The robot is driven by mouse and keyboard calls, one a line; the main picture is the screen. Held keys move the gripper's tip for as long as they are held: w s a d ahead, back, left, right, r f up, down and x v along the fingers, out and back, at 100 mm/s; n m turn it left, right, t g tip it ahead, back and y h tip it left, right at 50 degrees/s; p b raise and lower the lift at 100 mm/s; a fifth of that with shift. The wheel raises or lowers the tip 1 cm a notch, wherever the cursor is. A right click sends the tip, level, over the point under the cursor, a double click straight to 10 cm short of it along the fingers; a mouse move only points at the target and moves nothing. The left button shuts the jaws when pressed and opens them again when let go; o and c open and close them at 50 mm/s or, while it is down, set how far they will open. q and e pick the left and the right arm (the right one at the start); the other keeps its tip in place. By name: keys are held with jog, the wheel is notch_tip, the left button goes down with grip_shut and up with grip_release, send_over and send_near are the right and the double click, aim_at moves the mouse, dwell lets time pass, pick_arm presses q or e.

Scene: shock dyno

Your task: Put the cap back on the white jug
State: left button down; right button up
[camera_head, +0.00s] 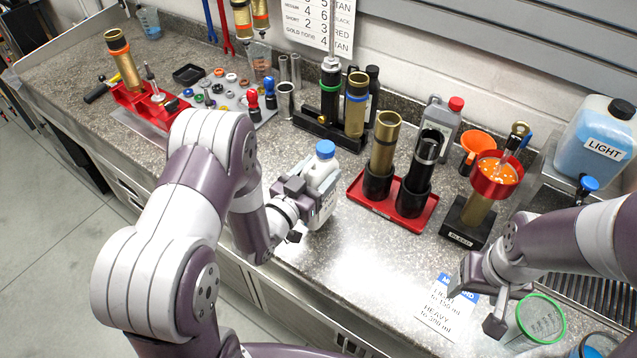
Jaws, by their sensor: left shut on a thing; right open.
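The white jug (323,172) stands upright near the front of the counter, left of the red tray. A blue cap (325,149) sits on top of its neck; I cannot tell how tightly it is seated. My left gripper (308,196) is shut on the white jug from its left side, and it hides part of the jug's body. My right gripper (474,308) is open and empty, low over the front right of the counter by the printed card. It is well apart from the jug and cap.
A red tray (433,222) with dark-based cylinders stands right of the jug. A grey bottle with a red cap (455,104), an orange funnel (478,143) and a blue LIGHT container (597,142) stand behind. A green-rimmed beaker (541,318) is beside my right gripper.

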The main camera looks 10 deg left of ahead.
pick_arm(q)
jog(key=shift+s, duration=0.1)
notch_tip(320, 180, down, 4)
jog(key=shift+r+p, duration=0.1)
jog(key=shift+p, duration=0.25)
jog(key=shift+f, duration=0.2)
jog(key=shift+c, duration=1.1)
grip_release()
jog(key=shift+r, duration=0.1)
